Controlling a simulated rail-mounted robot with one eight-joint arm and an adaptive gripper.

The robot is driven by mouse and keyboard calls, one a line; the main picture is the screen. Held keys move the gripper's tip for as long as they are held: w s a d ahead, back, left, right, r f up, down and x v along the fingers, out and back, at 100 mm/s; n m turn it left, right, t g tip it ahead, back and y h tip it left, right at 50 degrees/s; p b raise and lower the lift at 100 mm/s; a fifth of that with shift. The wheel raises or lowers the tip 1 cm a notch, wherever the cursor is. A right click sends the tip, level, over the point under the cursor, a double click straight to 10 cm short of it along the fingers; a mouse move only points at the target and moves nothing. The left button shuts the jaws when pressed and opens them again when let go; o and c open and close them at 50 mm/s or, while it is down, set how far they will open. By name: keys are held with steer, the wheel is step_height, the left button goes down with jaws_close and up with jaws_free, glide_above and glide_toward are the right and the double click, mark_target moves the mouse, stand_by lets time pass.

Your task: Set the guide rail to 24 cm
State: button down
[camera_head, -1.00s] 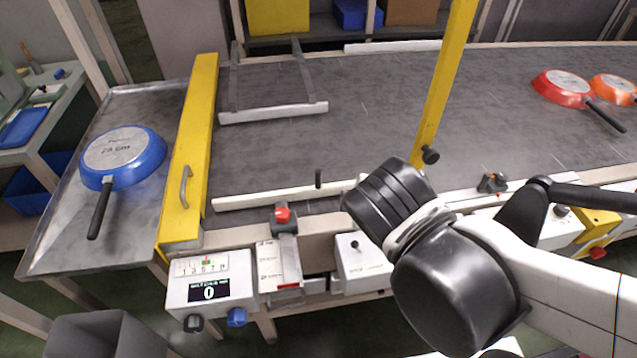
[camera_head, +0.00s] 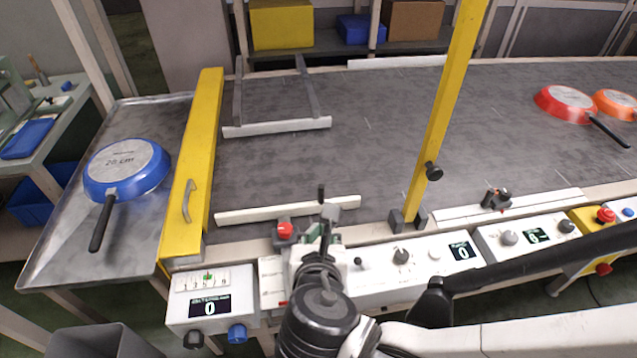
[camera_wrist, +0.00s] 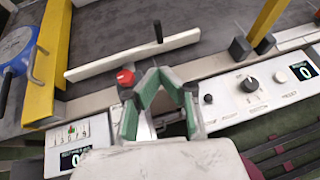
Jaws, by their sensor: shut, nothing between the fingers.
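The near white guide rail (camera_head: 240,216) lies along the front edge of the grey belt, with a black upright peg (camera_head: 321,193) near its right end. It also crosses the wrist view (camera_wrist: 120,60). A red knob (camera_head: 285,229) sits on a bracket just in front of the rail; it is left of my fingertips in the wrist view (camera_wrist: 125,76). My gripper (camera_wrist: 158,73) is shut and empty, its green-padded fingers meeting just right of the red knob. In the head view, my gripper (camera_head: 328,217) is near the peg, and my wrist hides most of the scale below the knob.
A second white bar (camera_head: 277,128) on two grey arms lies farther back. A yellow gate (camera_head: 195,150) stands left, a yellow post (camera_head: 440,110) right. Control boxes with displays reading 0 (camera_head: 209,308) line the front.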

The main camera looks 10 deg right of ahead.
steer(key=b, duration=0.3)
glide_toward(321, 196)
steer(key=x, duration=0.3)
steer(key=f+x, duration=0.1)
steer(key=x, duration=0.1)
steer(key=shift+s, duration=0.15)
steer(key=shift+w+d, duration=0.1)
steer(key=shift+w, duration=0.95)
